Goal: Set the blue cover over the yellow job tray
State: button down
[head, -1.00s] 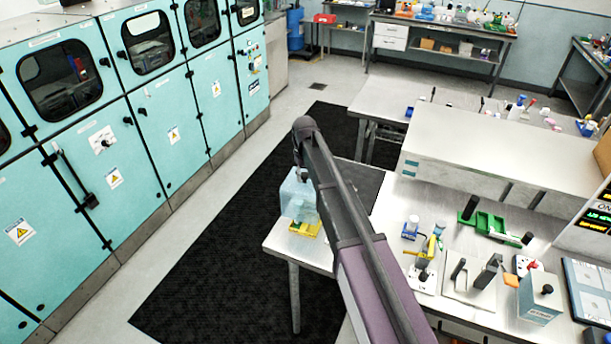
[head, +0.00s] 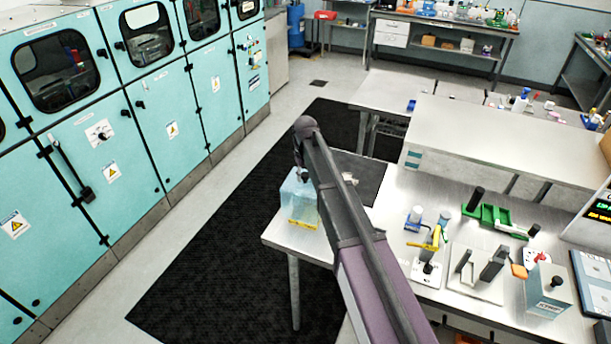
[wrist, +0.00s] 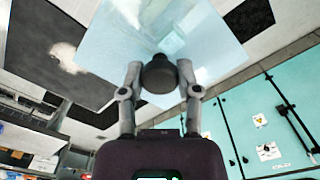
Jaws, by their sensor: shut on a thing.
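The blue cover (head: 299,200) is a see-through, pale blue box at the corner of the near metal table. My gripper (wrist: 160,72) is shut on the dark round knob (wrist: 160,78) on top of the cover, whose pale blue panel (wrist: 110,50) fills the upper wrist view. The yellow job tray (head: 303,224) lies on the table directly under the cover, and its yellow edge shows at the cover's lower rim. The cover looks upright; I cannot tell whether it rests fully on the table. My arm hides the right side of both.
The metal table (head: 285,241) has its front-left corner close to the tray. To the right, a bench carries a green holder (head: 495,217), a grey stand (head: 478,268) and a grey-blue box (head: 547,291). Teal cabinets (head: 90,130) line the left, beyond a black floor mat (head: 215,235).

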aim_at(305, 182)
jog(key=shift+f+b, duration=2.1)
jog(key=shift+f, duration=0.15)
jog(key=shift+c, duration=1.2)
grip_release()
jog(key=shift+r, duration=0.1)
jog(key=shift+r+p, duration=3.4)
jog(key=shift+p, duration=0.1)
